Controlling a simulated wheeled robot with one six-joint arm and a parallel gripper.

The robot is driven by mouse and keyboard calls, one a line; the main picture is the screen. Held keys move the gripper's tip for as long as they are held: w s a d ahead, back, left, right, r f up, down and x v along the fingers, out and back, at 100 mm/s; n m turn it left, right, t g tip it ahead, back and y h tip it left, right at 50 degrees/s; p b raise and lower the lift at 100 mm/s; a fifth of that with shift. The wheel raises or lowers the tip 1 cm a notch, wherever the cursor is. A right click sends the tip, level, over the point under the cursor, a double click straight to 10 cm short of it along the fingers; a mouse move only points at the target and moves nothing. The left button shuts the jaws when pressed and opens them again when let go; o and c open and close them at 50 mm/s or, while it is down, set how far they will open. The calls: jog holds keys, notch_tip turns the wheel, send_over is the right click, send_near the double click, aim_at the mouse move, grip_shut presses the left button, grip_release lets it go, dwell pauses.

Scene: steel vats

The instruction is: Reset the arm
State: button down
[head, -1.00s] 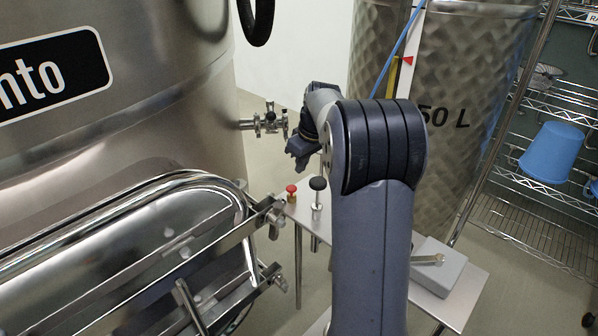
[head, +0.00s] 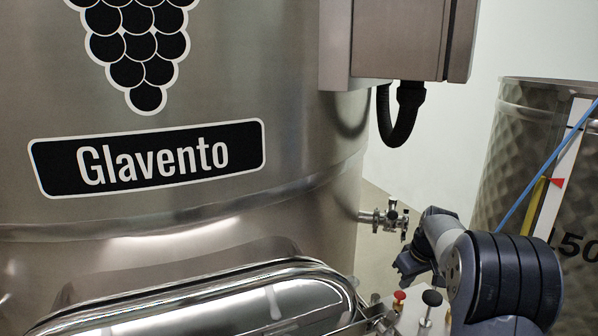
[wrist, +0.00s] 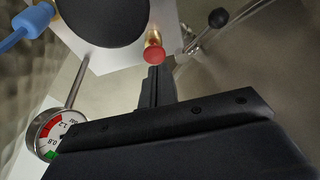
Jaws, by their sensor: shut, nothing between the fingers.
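My gripper (head: 408,268) hangs at the end of my bent arm, at the lower right of the head view. It is to the right of the large steel vat (head: 200,230) and below a small steel valve (head: 385,217) on that vat's side. In the wrist view my gripper (wrist: 154,80) is shut with nothing between its fingers. Its tips point toward a red-topped brass fitting (wrist: 154,47) and appear apart from it, though the gap is hard to judge.
A red knob (head: 400,296) and a black knob (head: 432,298) stand below my gripper. The vat's hatch (head: 230,300) fills the lower left. A second vat (head: 515,150) stands right. The wrist view shows a gauge (wrist: 48,133) and a blue hose fitting (wrist: 30,25).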

jog(key=a+v, duration=0.1)
jog(key=v, duration=0.8)
jog(key=shift+d+r, duration=0.4)
jog(key=shift+r, duration=0.05)
jog(key=shift+w, duration=0.1)
